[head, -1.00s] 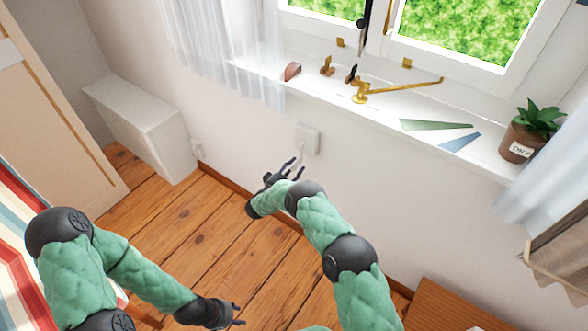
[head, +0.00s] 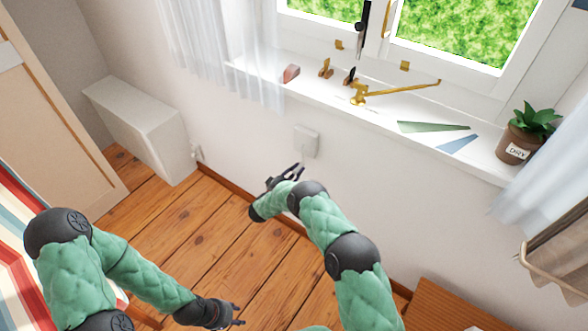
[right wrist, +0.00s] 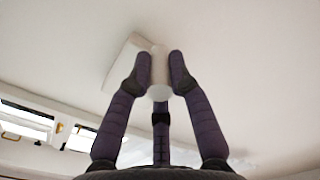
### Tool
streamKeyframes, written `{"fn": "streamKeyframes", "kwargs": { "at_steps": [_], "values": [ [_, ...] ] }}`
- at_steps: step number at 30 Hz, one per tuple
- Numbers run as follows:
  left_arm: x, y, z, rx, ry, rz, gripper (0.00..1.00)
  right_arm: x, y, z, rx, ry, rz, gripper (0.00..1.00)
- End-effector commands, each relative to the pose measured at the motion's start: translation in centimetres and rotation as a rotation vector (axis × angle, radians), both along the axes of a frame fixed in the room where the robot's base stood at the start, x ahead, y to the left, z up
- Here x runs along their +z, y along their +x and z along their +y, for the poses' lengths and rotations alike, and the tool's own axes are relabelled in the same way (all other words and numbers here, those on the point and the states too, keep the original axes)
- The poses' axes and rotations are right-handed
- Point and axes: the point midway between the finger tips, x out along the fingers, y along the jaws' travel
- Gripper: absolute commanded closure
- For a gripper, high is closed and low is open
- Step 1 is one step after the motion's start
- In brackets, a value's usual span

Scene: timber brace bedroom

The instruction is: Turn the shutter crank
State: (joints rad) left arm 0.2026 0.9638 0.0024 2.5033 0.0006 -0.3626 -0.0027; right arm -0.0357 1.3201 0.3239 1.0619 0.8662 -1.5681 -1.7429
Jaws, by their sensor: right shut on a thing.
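The shutter crank is a white box (head: 306,141) on the wall below the window sill, with a pale round handle (right wrist: 159,88). The box also shows in the right wrist view (right wrist: 124,65). My right gripper (head: 297,170) is just below the box, and its dark fingers (right wrist: 160,70) are shut on the handle, one on each side. In the head view the handle is mostly hidden by the fingers. My left gripper (head: 236,314) is low over the wooden floor, far from the crank, with its fingers apart and empty.
The sill above holds a brass latch arm (head: 395,92), a green strip (head: 433,127), a blue strip (head: 457,144) and a potted plant (head: 517,145). A white cabinet (head: 135,125) stands left. A wooden furniture top (head: 450,308) is at lower right. The floor between is clear.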

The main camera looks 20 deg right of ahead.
Motion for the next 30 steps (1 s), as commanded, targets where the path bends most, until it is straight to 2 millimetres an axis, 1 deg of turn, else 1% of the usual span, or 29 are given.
{"fn": "streamKeyframes", "kwargs": {
  "at_steps": [1,9,15,21,30],
  "values": [
    [0.4,0.0,0.0,0.0,0.0,0.0,0.6,0.1,-0.4,-0.3,-0.002,-0.022,0.034,1.0],
    [1.5,0.0,0.0,0.0,0.0,0.0,0.6,0.6,-1.6,-1.1,0.0,-0.143,0.19,1.0],
    [2.0,0.0,0.0,0.0,0.0,0.0,0.6,1.0,-2.1,-1.6,-0.001,-0.209,0.274,1.0],
    [2.3,0.0,0.0,0.0,0.0,0.0,0.6,1.1,-2.5,-1.9,-0.002,-0.247,0.322,1.0],
    [2.4,0.0,0.0,0.0,0.0,0.0,0.6,1.1,-2.6,-2.0,-0.002,-0.258,0.337,1.0]
  ]
}}
